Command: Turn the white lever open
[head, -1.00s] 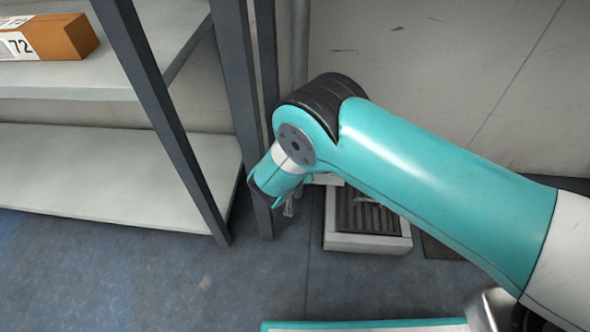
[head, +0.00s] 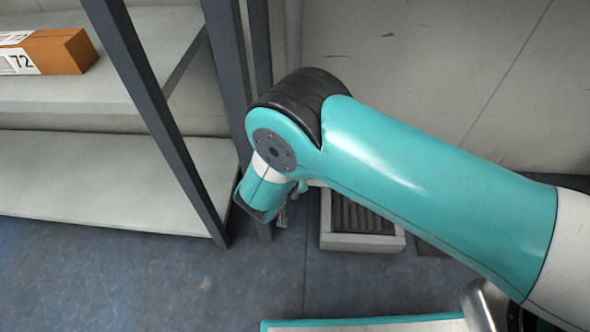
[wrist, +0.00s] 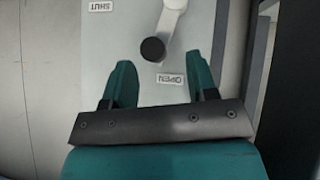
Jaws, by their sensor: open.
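The white lever (wrist: 167,24) shows in the wrist view at the top centre, with a round black knob (wrist: 153,49) at its lower end. It sits on a pale panel (wrist: 124,30) with a SHUT label (wrist: 101,6) at upper left and an OPEN label (wrist: 171,80) just below and right of the knob. My gripper (wrist: 160,86) is open. Its two teal fingers point toward the panel, one on each side of the OPEN label, with the knob ahead of the gap, apart from both fingers. In the head view my arm hides the lever and panel.
A shelf rack with a dark post (head: 165,125) stands at the left, close to my gripper. An orange box (head: 62,52) marked 72 lies on its upper shelf. A grated floor box (head: 362,241) is beyond my arm. Blue-grey floor (head: 150,280) in front is clear.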

